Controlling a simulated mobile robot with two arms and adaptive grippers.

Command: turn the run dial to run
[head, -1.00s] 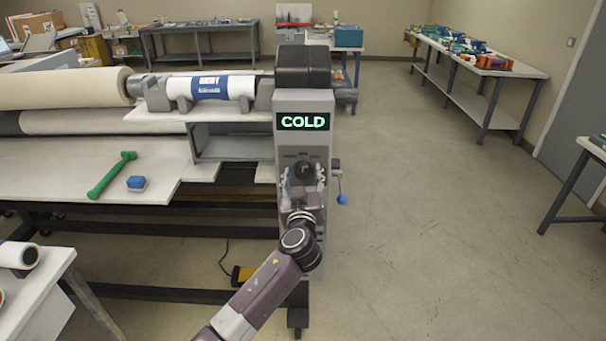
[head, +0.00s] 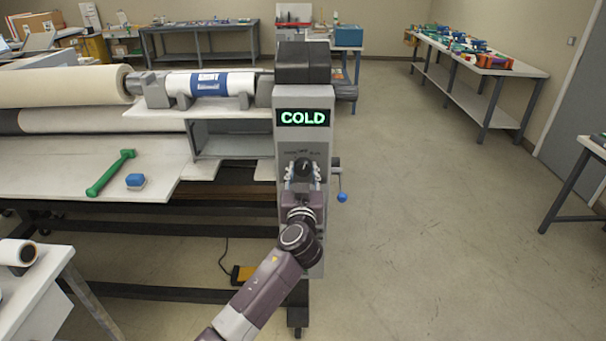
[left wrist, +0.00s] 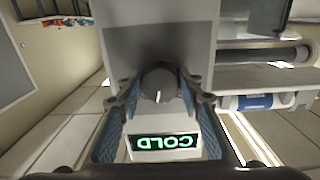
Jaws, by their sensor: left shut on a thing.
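The run dial (head: 303,167) is a black knob on the front of a grey control column (head: 285,225), below a lit display reading COLD (head: 303,118). My left gripper (head: 303,177) is at the dial, shut on it, with a finger on each side. In the left wrist view the dial (left wrist: 158,83) sits between the blue-grey finger pads, and the display (left wrist: 166,143) appears upside down. The dial's white pointer mark points toward the display. The small labels around the dial are too small to read surely. My right gripper is not in view.
A blue-knobbed crank (head: 342,197) sticks out right of the column. A yellow pedal (head: 243,273) lies on the floor below. The floor to the right is open.

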